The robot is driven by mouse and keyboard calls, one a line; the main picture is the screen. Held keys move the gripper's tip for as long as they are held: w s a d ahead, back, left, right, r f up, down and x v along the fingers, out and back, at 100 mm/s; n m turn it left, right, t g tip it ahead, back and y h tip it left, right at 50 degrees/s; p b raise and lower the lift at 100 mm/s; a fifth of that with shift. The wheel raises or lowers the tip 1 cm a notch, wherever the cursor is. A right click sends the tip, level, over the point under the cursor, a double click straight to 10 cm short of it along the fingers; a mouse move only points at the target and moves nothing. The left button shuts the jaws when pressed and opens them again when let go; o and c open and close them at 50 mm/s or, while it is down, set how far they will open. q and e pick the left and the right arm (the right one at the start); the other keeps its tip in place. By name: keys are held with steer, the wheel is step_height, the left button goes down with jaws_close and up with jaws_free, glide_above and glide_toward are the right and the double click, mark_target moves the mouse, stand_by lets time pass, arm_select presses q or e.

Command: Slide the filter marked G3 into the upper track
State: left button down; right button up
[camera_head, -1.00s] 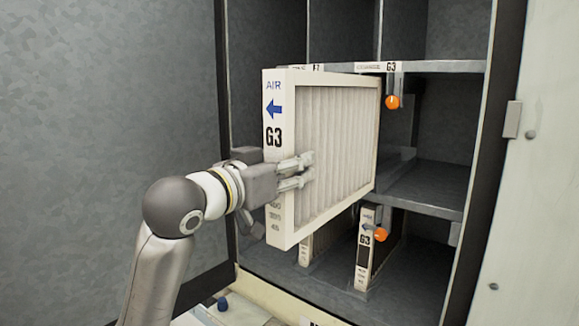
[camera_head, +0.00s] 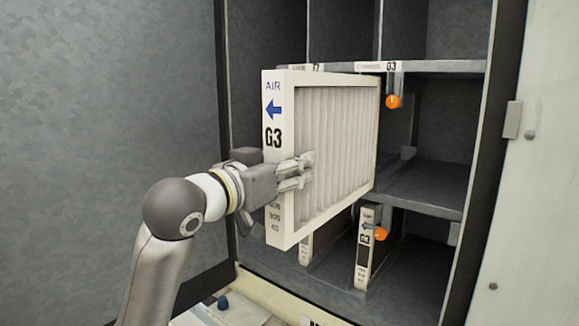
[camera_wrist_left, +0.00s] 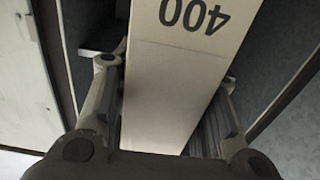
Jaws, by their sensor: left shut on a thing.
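The G3 filter (camera_head: 333,142) is a pleated panel in a cream frame, marked AIR with a blue arrow pointing left on its near edge. My left gripper (camera_head: 298,172) is shut on it, with its fingers across the near edge. In the left wrist view the filter's edge (camera_wrist_left: 172,90), printed 400, lies between the two fingers. The filter stands upright at the front of the cabinet. The upper track (camera_head: 440,67), with a G3 label, is at the top right of the filter. My right gripper is out of view.
An orange knob (camera_head: 393,102) hangs under the upper rail, and another orange knob (camera_head: 381,234) is below. A second filter marked G3 (camera_head: 365,248) stands in the lower bay. The cabinet door (camera_head: 535,190) is open at the right.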

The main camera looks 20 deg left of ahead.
arm_select(q)
steer(key=shift+w+r, duration=0.1)
steer(key=p+x, duration=0.2)
steer(key=x, duration=0.5)
steer(key=shift+w+d+p, duration=0.15)
steer(key=shift+w+p, duration=0.1)
steer(key=shift+p, duration=0.05)
stand_by(0.6)
stand_by(0.5)
steer(key=shift+w, duration=0.2)
steer(key=shift+f+p+x, duration=0.2)
steer(key=shift+p+x, duration=0.7)
steer(key=shift+x, duration=1.25)
steer(key=shift+f+p+x, duration=0.15)
steer(key=shift+p+x, duration=0.75)
steer(key=shift+x, duration=1.3)
steer(key=shift+w+d, duration=0.1)
